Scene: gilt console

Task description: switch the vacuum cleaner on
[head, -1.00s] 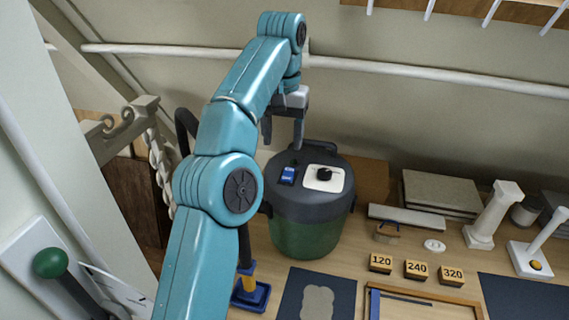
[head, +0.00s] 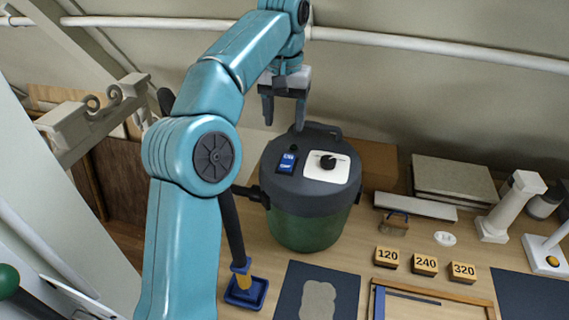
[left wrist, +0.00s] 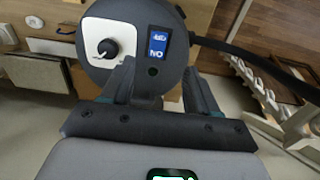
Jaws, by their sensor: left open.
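The vacuum cleaner (head: 308,195) is a green drum with a dark grey lid, standing on the wooden table. On its lid are a blue rocker switch (head: 287,162) and a white plate with a black knob (head: 328,162). In the left wrist view the switch (left wrist: 158,43) carries white lettering, and the knob (left wrist: 107,48) is to its left. My left gripper (head: 284,115) is open and empty, above the back of the lid, apart from the switch. In the left wrist view its two fingers (left wrist: 146,80) point toward the lid just short of the switch. My right gripper is not in view.
A dark hose (head: 233,230) runs from the vacuum's left side to a blue floor nozzle (head: 246,290). Blocks marked 120 (head: 387,258), 240 (head: 425,265) and 320 (head: 463,272) sit at right. A white column (head: 510,205) and a carved bracket (head: 95,115) stand nearby.

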